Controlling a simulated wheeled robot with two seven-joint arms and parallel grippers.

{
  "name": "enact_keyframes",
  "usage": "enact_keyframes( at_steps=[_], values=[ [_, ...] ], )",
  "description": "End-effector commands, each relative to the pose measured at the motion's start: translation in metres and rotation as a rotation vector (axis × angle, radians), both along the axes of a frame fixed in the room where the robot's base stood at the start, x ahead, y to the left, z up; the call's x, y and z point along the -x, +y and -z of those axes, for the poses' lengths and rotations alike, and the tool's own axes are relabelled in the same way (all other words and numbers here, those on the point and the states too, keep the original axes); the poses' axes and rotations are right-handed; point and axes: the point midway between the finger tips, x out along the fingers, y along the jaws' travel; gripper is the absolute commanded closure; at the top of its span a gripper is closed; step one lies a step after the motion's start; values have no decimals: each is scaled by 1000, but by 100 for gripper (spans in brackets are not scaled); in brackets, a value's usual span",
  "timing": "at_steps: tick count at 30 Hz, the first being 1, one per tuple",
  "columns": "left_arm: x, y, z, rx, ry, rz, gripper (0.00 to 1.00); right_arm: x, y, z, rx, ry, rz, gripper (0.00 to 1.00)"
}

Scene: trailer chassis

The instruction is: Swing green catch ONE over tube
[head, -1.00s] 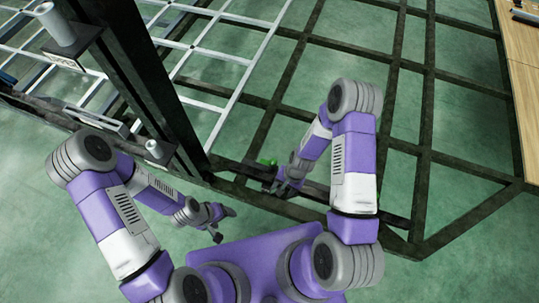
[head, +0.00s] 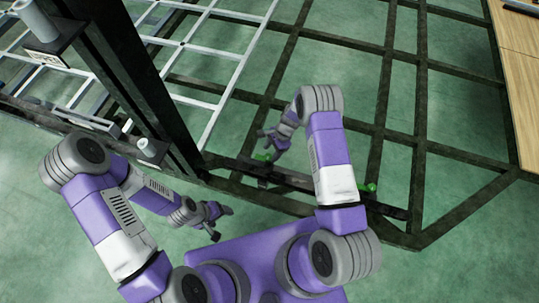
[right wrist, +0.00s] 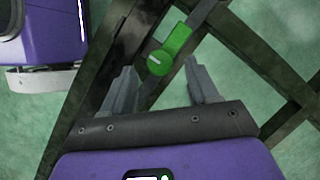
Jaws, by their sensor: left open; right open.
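A green catch (head: 262,156) shows at the left end of a dark tube (head: 300,178) along the chassis's near edge. A second green catch (head: 370,187) is further right along that edge. Which one is ONE I cannot tell. In the right wrist view one green catch (right wrist: 180,40), with a round pivot end and a pale mark, appears lined up along the dark bar (right wrist: 205,12). My right gripper (right wrist: 156,68) is open and empty, its fingertips apart on either side of the catch's round end. It also shows in the head view (head: 266,137). My left gripper (head: 222,222) is open and empty, left of the catches.
A thick dark post (head: 125,80) rises at left, beside a white grid (head: 215,55). Dark chassis beams (head: 400,145) cross the green floor. A wooden table (head: 515,75) stands at the right. A small pale cylinder (head: 150,150) sits near the post.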

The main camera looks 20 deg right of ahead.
Motion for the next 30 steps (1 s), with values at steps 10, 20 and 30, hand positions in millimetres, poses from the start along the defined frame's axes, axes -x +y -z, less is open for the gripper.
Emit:
enact_keyframes(
  at_steps=[10,20,30],
  values=[
    [0,0,7,0,0,0,27,2,10,24,1,-2,-1,41],
    [0,0,7,0,0,0,27,2,10,24,1,-2,-1,62],
    [0,0,8,0,0,0,27,2,10,24,1,-1,-5,95]
  ],
)
